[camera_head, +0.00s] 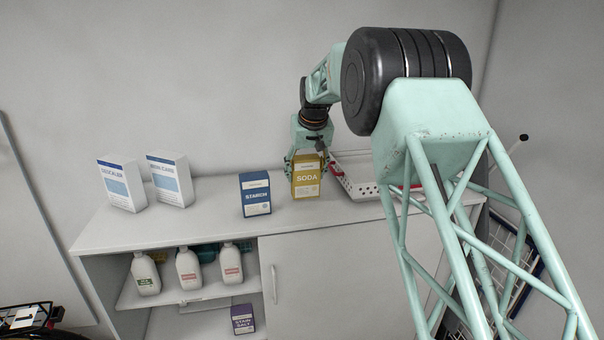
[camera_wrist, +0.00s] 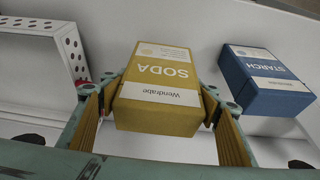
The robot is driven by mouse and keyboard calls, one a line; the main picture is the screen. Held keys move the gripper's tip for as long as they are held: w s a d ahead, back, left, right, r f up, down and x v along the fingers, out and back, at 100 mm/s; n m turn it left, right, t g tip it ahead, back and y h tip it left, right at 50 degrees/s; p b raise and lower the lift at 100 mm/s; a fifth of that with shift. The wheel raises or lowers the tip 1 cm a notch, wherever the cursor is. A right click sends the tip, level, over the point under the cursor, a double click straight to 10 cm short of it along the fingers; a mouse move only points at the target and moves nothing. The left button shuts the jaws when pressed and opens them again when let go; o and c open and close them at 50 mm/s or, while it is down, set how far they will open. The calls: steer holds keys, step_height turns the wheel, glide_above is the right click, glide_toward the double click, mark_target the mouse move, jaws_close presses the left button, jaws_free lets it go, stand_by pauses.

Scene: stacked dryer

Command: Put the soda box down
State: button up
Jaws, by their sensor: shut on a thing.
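The soda box (camera_head: 306,178) is yellow with a white label. It is upright at the cabinet top (camera_head: 225,222), right of the blue starch box (camera_head: 255,194). My gripper (camera_head: 307,168) comes down from above and is shut on the soda box. In the wrist view the soda box (camera_wrist: 157,86) sits between the two fingers of my gripper (camera_wrist: 160,98), one on each side. I cannot tell whether its base touches the cabinet top. The starch box (camera_wrist: 264,80) stands apart from it in the wrist view.
A white perforated tray (camera_head: 358,186) stands close on the right. Two white boxes, a descaler box (camera_head: 121,184) and another (camera_head: 170,179), stand at the left. Bare surface lies between them and the starch box. White bottles (camera_head: 188,268) stand on the shelf below.

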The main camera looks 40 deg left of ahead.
steer(key=w+a+p, duration=0.3)
steer(key=w+a, duration=0.2)
steer(key=a, duration=0.1)
steer(key=shift+w+f, duration=0.35)
stand_by(0.5)
steer(key=shift+w+a, duration=0.15)
steer(key=shift+a, duration=0.05)
stand_by(0.5)
steer(key=shift+f, duration=1.8)
steer(key=shift+f, duration=0.1)
steer(key=o, duration=1)
steer(key=shift+r, duration=0.2)
steer(key=shift+b+v, duration=0.55)
steer(key=shift+v, duration=5.35)
steer(key=shift+o, duration=0.3)
steer(key=shift+d, duration=0.1)
